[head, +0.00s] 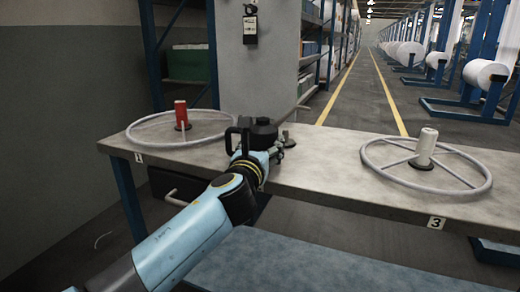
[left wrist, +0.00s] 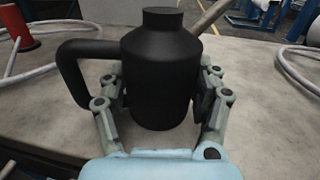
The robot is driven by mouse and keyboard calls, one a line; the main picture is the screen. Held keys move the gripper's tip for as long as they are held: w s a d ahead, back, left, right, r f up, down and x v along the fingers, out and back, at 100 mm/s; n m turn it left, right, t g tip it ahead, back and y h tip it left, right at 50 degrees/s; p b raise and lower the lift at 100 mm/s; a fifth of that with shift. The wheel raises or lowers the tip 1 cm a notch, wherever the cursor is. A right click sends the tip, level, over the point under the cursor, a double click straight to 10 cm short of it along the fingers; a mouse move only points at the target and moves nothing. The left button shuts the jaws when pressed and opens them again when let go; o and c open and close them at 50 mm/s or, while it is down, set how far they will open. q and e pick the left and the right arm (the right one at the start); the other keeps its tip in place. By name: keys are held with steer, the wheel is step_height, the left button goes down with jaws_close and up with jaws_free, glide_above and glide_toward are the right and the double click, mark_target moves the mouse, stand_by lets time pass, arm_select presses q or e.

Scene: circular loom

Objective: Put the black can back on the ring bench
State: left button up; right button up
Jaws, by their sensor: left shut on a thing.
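The black can (left wrist: 160,75) fills the middle of the left wrist view, upright, with its loop handle (left wrist: 68,62) on the left. In the head view the black can (head: 263,131) is over the middle of the ring bench (head: 325,165), partly hidden by my arm. My left gripper (left wrist: 160,108) is shut on the can, one finger on each side of its body. I cannot tell whether the can's base touches the bench top. A thin grey-brown rod (head: 292,114) sticks out to the right beside the can. My right gripper is not in view.
A ring with a red cone (head: 181,114) lies at the bench's left, and a ring with a white cone (head: 426,147) at its right. A small dark disc (head: 288,141) is just right of the can. A grey pillar (head: 271,60) stands behind the bench.

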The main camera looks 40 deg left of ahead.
arm_select(q)
steer(key=shift+f, duration=0.2)
steer(key=o, duration=1.7)
steer(key=shift+r, duration=0.1)
steer(key=shift+s+r, duration=0.1)
steer(key=shift+s, duration=0.1)
steer(key=v, duration=1.1)
steer(key=shift+s+d+p, duration=0.15)
steer(key=shift+s+p, duration=0.1)
steer(key=shift+p, duration=0.05)
